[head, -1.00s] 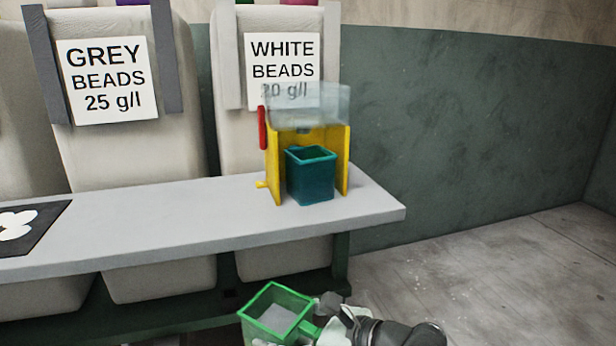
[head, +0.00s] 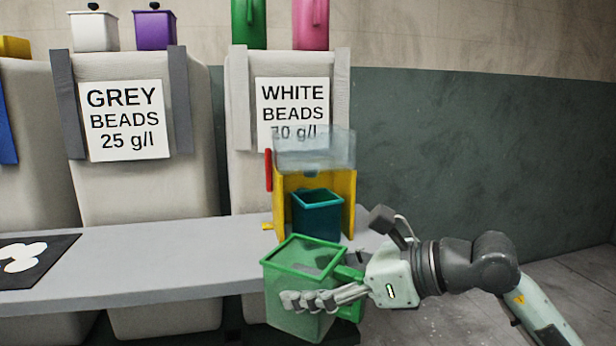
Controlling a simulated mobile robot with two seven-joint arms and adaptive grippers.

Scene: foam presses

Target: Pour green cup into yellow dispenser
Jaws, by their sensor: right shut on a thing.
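The green cup (head: 300,257) is a translucent square cup with a green rim and a side handle. My right gripper (head: 345,290) is shut on it and holds it about upright, in front of the shelf edge. The yellow dispenser (head: 346,200) stands on the shelf behind the cup, with a clear hopper (head: 316,149) on top and a red lever (head: 269,170) on its left side. A teal square cup (head: 318,214) sits inside the dispenser under the hopper. The green cup hides the dispenser's lower front. My left gripper is not in view.
The grey shelf (head: 150,262) runs left, with a dark mat (head: 60,248) of white pieces at its left end. Behind stand large bins labelled grey beads (head: 125,120) and white beads (head: 292,114). Open floor lies to the right.

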